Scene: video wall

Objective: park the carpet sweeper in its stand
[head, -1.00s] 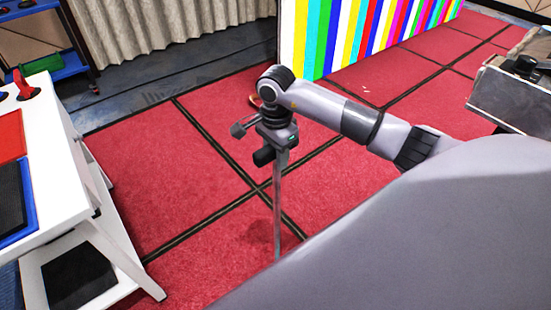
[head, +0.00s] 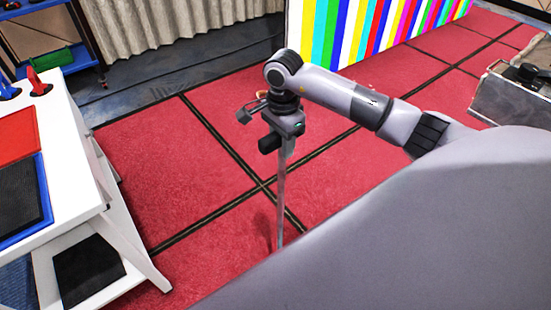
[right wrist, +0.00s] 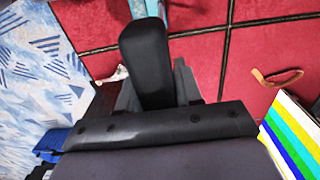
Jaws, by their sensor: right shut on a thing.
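The carpet sweeper shows as a thin grey upright pole (head: 281,195) below my right gripper (head: 272,130) in the head view. My right gripper is shut on the sweeper's handle. In the right wrist view the black handle grip (right wrist: 146,60) fills the space at the jaws. The pole's lower end and the sweeper's head are hidden behind a large grey part of my own body. I cannot make out the stand in either view. My left gripper is not in view.
A white table (head: 75,170) with red and blue-edged mats stands at the left. A striped video wall (head: 370,30) is at the back. A grey case (head: 515,95) stands at the right. A small brown loop (right wrist: 277,77) lies on the red floor. Open carpet lies between table and pole.

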